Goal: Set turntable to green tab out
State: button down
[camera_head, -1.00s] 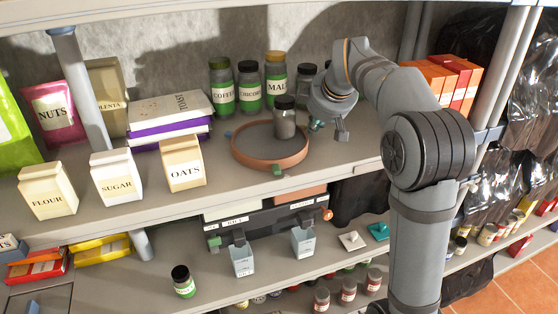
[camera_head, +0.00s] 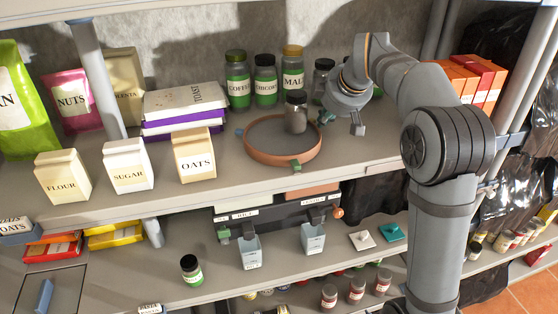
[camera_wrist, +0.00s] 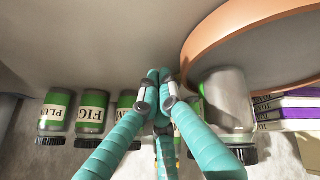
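The turntable (camera_head: 262,156), a grey disc with a terracotta rim, stands on the upper shelf. Its green tab (camera_head: 295,166) sits at the rim's front, slightly right of the middle, facing the shelf's front edge. A bluish tab (camera_head: 239,132) is on its left rim. A dark-lidded jar (camera_head: 296,112) stands on the disc toward the back; it also shows upside down in the wrist view (camera_wrist: 228,100). My gripper (camera_head: 345,124) is just right of the turntable. In the wrist view its teal fingers (camera_wrist: 158,76) meet with nothing between them, beside the turntable's rim (camera_wrist: 215,38).
Labelled jars (camera_head: 265,82) stand close behind the turntable. Stacked boxes (camera_head: 184,108) and an oats carton (camera_head: 195,155) are to its left. Orange and red boxes (camera_head: 470,80) stand at the far right. The shelf in front of the turntable is clear.

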jog(key=shift+d, duration=0.1)
jog(key=shift+s+d+f+b, duration=0.1)
jog(key=shift+s+d+b, duration=0.1)
jog(key=shift+s+b, duration=0.2)
jog(key=shift+s+d+f+b, duration=0.1)
jog(key=shift+s+d+b, duration=0.75)
jog(key=shift+s+d, duration=0.2)
jog(key=d+r+p, duration=0.2)
jog(key=d+r, duration=0.4)
jog(key=r, duration=0.2)
jog(key=shift+s+r, duration=0.2)
jog(key=shift+s, duration=0.1)
jog(key=shift+f, duration=0.1)
